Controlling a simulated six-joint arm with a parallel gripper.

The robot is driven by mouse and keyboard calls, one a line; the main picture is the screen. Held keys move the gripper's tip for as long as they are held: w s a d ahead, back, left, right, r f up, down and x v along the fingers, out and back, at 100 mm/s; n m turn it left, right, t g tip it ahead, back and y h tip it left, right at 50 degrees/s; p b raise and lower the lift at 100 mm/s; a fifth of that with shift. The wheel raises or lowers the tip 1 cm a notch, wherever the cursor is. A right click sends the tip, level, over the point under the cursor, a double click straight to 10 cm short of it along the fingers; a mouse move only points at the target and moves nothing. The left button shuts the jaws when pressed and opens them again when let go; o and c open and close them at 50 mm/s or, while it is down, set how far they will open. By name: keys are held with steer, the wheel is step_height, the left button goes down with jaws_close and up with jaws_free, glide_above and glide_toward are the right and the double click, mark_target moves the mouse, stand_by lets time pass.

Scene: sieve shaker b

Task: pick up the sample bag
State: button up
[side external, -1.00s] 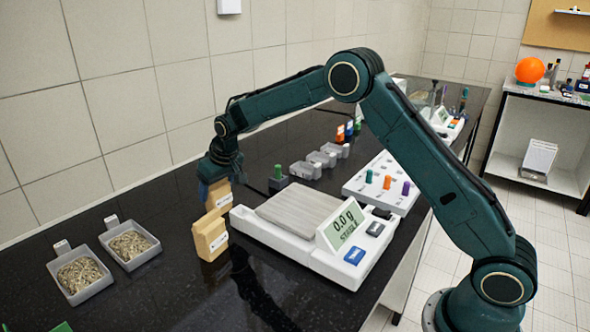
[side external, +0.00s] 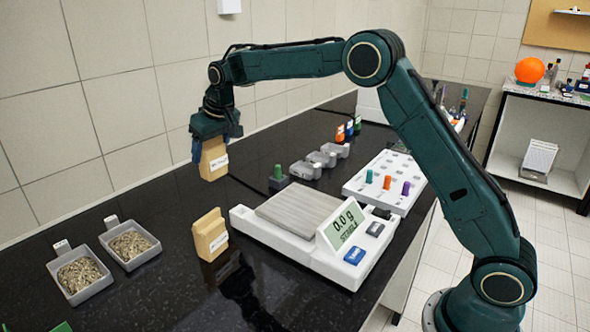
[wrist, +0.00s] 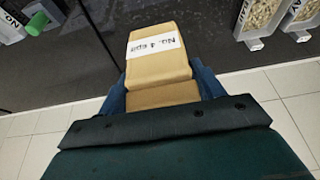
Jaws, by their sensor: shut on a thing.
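A tan sample bag (side external: 214,160) with a white label is held between the blue fingers of my gripper (side external: 208,158), upright and raised above the black bench in the side view. In the wrist view the sample bag (wrist: 158,58) sits between the fingers, its label reading upside down with "No. 4" on it. My gripper is shut on it. A second tan bag (side external: 209,235) with a white label stands on the bench in front of the held one, apart from it.
A balance (side external: 285,230) reading 0.0 g stands right of the standing bag. Two grey trays of grain (side external: 80,272) (side external: 130,243) lie at left. Small grey holders, a white rack (side external: 385,187) with coloured pegs and a green-topped item (side external: 278,173) stand behind.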

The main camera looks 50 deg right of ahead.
mark_target(214, 145)
step_height(214, 145, up, 8)
steer(key=shift+r, duration=0.4)
stand_by(0.6)
steer(key=shift+s+d+r, duration=0.25)
steer(key=shift+s+r, duration=0.05)
steer(key=shift+s, duration=0.05)
steer(key=s+d+r, duration=0.3)
steer(key=s, duration=0.8)
steer(key=s+d+r, duration=0.3)
steer(key=s+r, duration=0.1)
steer(key=s, duration=0.6)
steer(key=shift+s+d, duration=0.15)
steer(key=shift+s, duration=0.2)
